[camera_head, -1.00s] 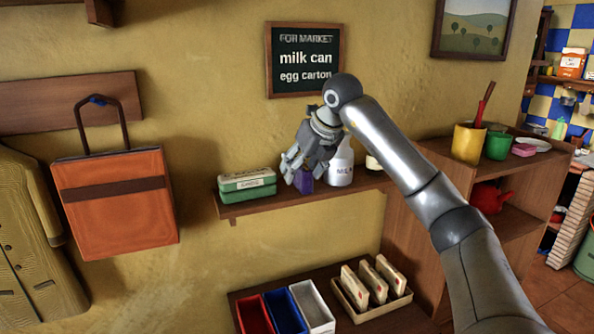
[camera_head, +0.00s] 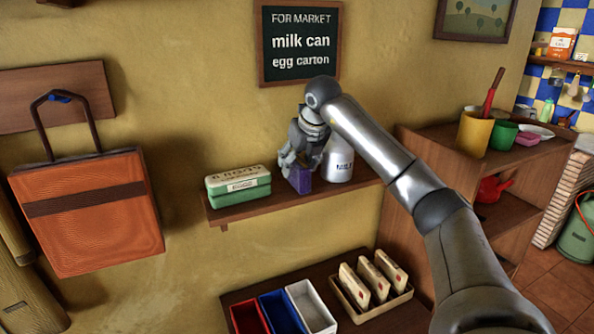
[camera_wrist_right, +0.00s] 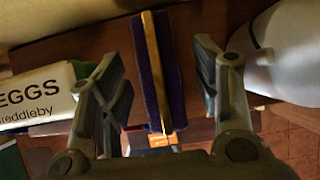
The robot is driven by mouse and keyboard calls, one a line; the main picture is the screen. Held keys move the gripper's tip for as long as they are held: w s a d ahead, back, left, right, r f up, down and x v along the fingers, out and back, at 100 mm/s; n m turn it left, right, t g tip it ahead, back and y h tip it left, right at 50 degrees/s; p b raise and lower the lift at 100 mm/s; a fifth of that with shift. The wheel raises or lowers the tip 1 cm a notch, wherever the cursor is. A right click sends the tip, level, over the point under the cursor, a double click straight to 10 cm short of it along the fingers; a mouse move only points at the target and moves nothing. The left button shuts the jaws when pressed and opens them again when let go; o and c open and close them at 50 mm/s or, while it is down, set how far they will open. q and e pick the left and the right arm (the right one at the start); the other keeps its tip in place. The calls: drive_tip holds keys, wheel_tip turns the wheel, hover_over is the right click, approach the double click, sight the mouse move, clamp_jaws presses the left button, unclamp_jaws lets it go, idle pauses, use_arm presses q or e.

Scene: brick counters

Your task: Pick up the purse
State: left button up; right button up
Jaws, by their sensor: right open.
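The small purple purse (camera_head: 299,180) stands on the wall shelf, between the green egg carton and the milk can. In the right wrist view the purse (camera_wrist_right: 152,75) shows as an upright purple strip with a gold clasp along its top. My right gripper (camera_head: 297,162) reaches down over the purse. In the wrist view its two fingers (camera_wrist_right: 160,88) are spread, one on each side of the purse, with gaps between. The lower ends of the fingers are partly hidden in the head view. My left gripper is not in view.
The egg carton (camera_head: 238,186) sits close on the left and the white milk can (camera_head: 338,163) close on the right, on the narrow shelf (camera_head: 225,214). An orange bag (camera_head: 88,220) hangs at left. Below are coloured bins (camera_head: 318,318) and a wooden rack (camera_head: 352,306).

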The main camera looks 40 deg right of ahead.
sight(294, 169)
drive_tip(key=p+x, duration=0.2)
drive_tip(key=x, duration=0.1)
drive_tip(key=shift+w+r, duration=0.1)
drive_tip(key=shift+w, duration=0.15)
drive_tip(key=shift+w+d+f, duration=0.2)
drive_tip(key=shift+w+f, duration=0.1)
drive_tip(key=shift+f, duration=0.25)
drive_tip(key=c, duration=1.2)
